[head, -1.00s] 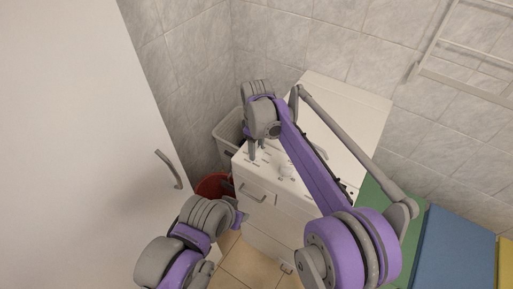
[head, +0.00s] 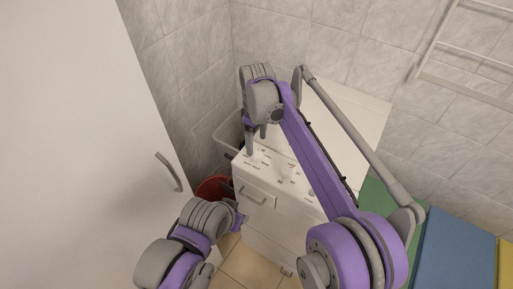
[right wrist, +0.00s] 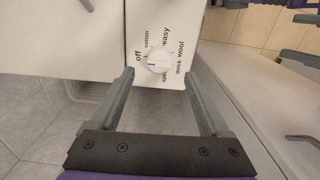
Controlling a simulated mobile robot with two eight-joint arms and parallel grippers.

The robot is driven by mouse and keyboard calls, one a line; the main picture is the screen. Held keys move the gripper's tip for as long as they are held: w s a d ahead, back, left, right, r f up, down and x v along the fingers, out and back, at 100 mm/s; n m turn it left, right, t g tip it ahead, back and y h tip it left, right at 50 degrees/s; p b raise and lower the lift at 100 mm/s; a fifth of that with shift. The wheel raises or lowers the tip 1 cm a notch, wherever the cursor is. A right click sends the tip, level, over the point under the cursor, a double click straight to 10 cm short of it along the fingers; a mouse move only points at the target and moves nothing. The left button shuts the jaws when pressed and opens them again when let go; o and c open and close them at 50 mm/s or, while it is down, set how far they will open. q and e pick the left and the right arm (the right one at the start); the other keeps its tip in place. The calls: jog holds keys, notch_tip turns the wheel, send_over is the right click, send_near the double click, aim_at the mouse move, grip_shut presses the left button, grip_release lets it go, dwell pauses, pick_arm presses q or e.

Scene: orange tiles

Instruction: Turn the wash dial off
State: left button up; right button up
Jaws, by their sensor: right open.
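The wash dial (right wrist: 158,60) is a round white knob with a short blue mark, on a white panel in the right wrist view. Printed words ring it, "off" just to its left. The blue mark lies on the dial's left part; I cannot tell exactly which word it points at. My right gripper (right wrist: 158,76) is open, its fingertips either side of the dial in that view; contact is unclear. In the head view my right gripper (head: 257,143) hangs over the panel's left end and partly hides that dial. My left gripper (head: 240,219) is low at the left, its jaws unclear.
The white machine (head: 345,115) stands against a tiled wall, with another knob (head: 286,172) on its panel. A drawer handle (head: 255,196) is on its front. A basket (head: 227,130) and red bucket (head: 213,188) stand left of it. A white door (head: 90,140) fills the left.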

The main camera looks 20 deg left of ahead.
aim_at(257, 152)
notch_tip(257, 152, up, 5)
jog(key=shift+r, duration=0.1)
dwell(0.4)
jog(key=shift+d, duration=0.1)
jog(key=s+d+m+t, duration=0.1)
jog(key=s+d+m, duration=0.25)
jog(key=d, duration=0.85)
jog(key=s+d+m+t, duration=0.15)
jog(key=d+m, duration=0.35)
jog(key=d, duration=0.7)
jog(key=s+d+f+m+t, duration=0.1)
jog(key=s+d+f+m, duration=0.3)
jog(key=s+d, duration=0.3)
jog(key=s+d+f+m+t, duration=0.2)
jog(key=s+d+f+m, duration=0.1)
jog(key=s+d+f, duration=0.2)
jog(key=s+d, duration=0.2)
jog(key=s, duration=0.2)
jog(key=shift+s+d+f+m, duration=0.15)
jog(key=shift+s+f+m, duration=0.2)
jog(key=shift+f, duration=0.05)
